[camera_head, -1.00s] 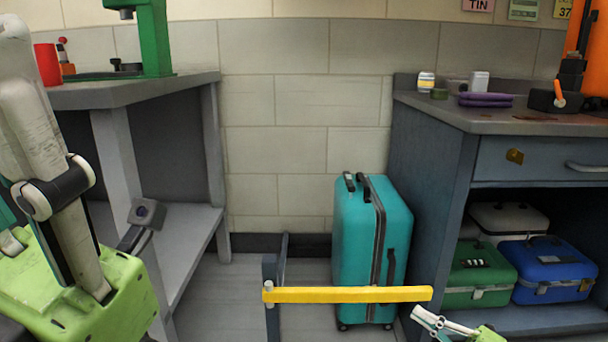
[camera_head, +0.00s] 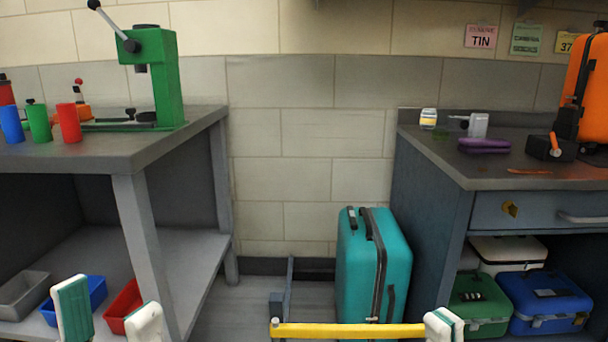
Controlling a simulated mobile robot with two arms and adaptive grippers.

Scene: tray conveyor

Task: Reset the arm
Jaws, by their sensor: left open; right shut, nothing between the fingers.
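My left gripper (camera_head: 108,316) shows at the lower left, with two separate white and green fingers pointing up. It is open, with nothing held between the fingers. It is in front of the left bench's lower shelf. My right gripper (camera_head: 444,325) shows at the bottom edge, right of centre. Its white fingertips are together and it is shut with nothing in it. It overlaps the right end of a yellow bar (camera_head: 350,330). The rest of both arms is out of view.
The left bench (camera_head: 110,150) holds a green press (camera_head: 168,85) and several coloured cups. Red (camera_head: 122,304) and blue bins are on its lower shelf. A teal suitcase (camera_head: 352,265) stands between the benches. The right bench (camera_head: 425,175) has cases underneath.

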